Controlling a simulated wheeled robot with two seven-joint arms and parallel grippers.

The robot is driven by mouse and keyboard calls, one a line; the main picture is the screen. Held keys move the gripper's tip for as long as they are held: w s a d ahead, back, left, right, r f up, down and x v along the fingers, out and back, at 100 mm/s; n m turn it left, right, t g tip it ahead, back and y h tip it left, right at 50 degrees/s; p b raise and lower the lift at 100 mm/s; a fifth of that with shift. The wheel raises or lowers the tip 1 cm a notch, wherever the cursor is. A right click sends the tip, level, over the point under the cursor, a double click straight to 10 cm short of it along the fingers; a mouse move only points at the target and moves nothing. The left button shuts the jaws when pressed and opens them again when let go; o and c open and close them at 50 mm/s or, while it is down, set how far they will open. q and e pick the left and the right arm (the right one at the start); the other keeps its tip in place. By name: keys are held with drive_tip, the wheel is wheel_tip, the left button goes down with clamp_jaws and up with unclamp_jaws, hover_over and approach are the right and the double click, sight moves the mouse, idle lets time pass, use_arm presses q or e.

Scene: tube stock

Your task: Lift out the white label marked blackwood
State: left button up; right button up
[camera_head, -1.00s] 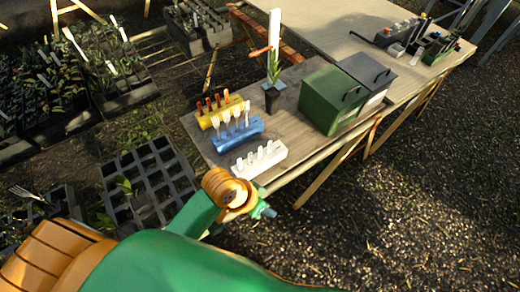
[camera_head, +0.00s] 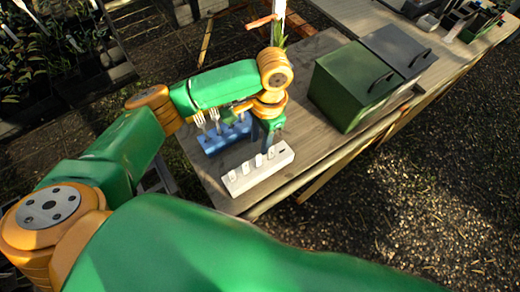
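A white rack (camera_head: 258,176) holding several short white labels (camera_head: 259,160) upright stands near the front edge of the wooden table. Any writing on the labels is too small to read, so I cannot tell which is blackwood. My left gripper (camera_head: 269,143) points down just behind the right end of the white rack, close to the labels there. Its fingers are small and partly dark, and I cannot see whether they are apart or closed. No label is visibly lifted. My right gripper is not in view.
A blue rack (camera_head: 222,139) with white fork-shaped labels stands behind the white one, partly hidden by my arm. A green box (camera_head: 345,90) and a grey box (camera_head: 383,58) with handles stand to the right. Bare table (camera_head: 305,140) lies between the white rack and green box.

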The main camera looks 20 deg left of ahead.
sight(259, 157)
use_arm(q)
drive_tip(key=s+f, duration=0.2)
drive_tip(key=shift+s+d+p, duration=0.35)
drive_tip(key=shift+s, duration=0.05)
drive_tip(key=shift+a+f, duration=0.2)
drive_tip(key=shift+f, duration=1)
drive_tip(key=shift+w+a+f, duration=0.1)
drive_tip(key=shift+w+f, duration=0.2)
drive_tip(key=shift+w, duration=0.15)
drive_tip(key=shift+s+r, duration=0.1)
drive_tip(key=shift+s, duration=0.05)
clamp_jaws()
drive_tip(key=shift+s+r, duration=0.1)
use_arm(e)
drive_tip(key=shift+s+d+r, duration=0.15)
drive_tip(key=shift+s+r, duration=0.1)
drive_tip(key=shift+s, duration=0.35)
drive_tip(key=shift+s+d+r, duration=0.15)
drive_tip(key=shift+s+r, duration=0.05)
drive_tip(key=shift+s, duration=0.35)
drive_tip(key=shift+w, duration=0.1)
